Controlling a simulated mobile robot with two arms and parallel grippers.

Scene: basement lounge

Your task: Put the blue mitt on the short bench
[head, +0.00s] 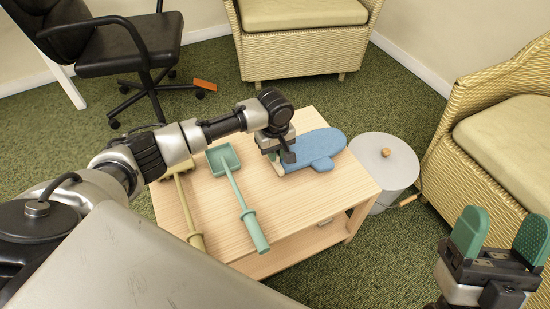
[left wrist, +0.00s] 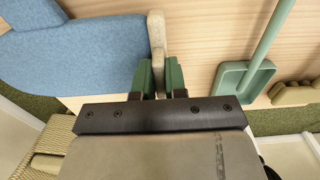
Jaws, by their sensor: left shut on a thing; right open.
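The blue mitt (head: 318,148) lies flat on the right part of a low wooden table (head: 290,215). Its beige cuff edge points left, toward my left gripper (head: 281,157). That gripper is shut on the cuff edge; in the left wrist view the green fingers (left wrist: 160,78) pinch the beige cuff of the mitt (left wrist: 95,52). My right gripper (head: 501,238) is open and empty, low at the right, away from the table. I cannot tell whether this wooden table is the short bench; no other bench is clear.
A green dustpan (head: 241,198) and a yellow-handled tool (head: 187,212) lie on the table's left part. A grey lidded drum (head: 378,173) stands at its right. Wicker seats (head: 300,50) stand behind and right. An office chair (head: 130,50) and orange object (head: 205,84) are at back left.

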